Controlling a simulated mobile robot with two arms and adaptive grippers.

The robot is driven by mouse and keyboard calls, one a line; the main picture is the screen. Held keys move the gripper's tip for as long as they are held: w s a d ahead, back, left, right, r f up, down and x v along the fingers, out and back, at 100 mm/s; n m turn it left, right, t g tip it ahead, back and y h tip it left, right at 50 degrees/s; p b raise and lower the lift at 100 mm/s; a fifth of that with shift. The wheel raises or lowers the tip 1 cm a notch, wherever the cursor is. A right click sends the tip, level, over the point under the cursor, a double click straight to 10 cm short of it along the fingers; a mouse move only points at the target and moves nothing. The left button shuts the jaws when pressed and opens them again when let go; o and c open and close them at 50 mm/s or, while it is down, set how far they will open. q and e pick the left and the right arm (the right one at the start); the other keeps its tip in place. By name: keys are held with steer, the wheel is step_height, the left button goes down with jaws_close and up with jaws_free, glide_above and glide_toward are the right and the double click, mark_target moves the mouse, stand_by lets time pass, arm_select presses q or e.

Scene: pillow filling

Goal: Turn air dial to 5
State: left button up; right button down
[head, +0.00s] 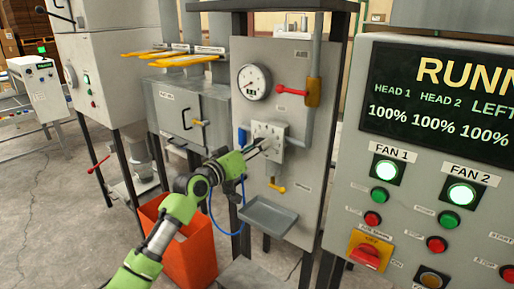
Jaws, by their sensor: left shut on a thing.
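The air dial plate (277,132) is a pale square panel with small marks on the front of the grey machine cabinet, below a round gauge (254,82). My left gripper (262,146) reaches in from the left and is shut at the lower left of the plate. It is on the dial's knob, which my fingers mostly hide. The dial's setting is too small to read. My right gripper is not in view.
A red-handled valve (292,90) sits on a pipe above the plate. A yellow lever (277,187) and a grey tray (268,215) are below. An orange bin (190,255) stands on the floor beside my arm. A control panel (340,200) with lit buttons is at right.

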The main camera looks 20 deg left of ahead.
arm_select(q)
steer(key=o, duration=1.1)
steer(key=v, duration=1.2)
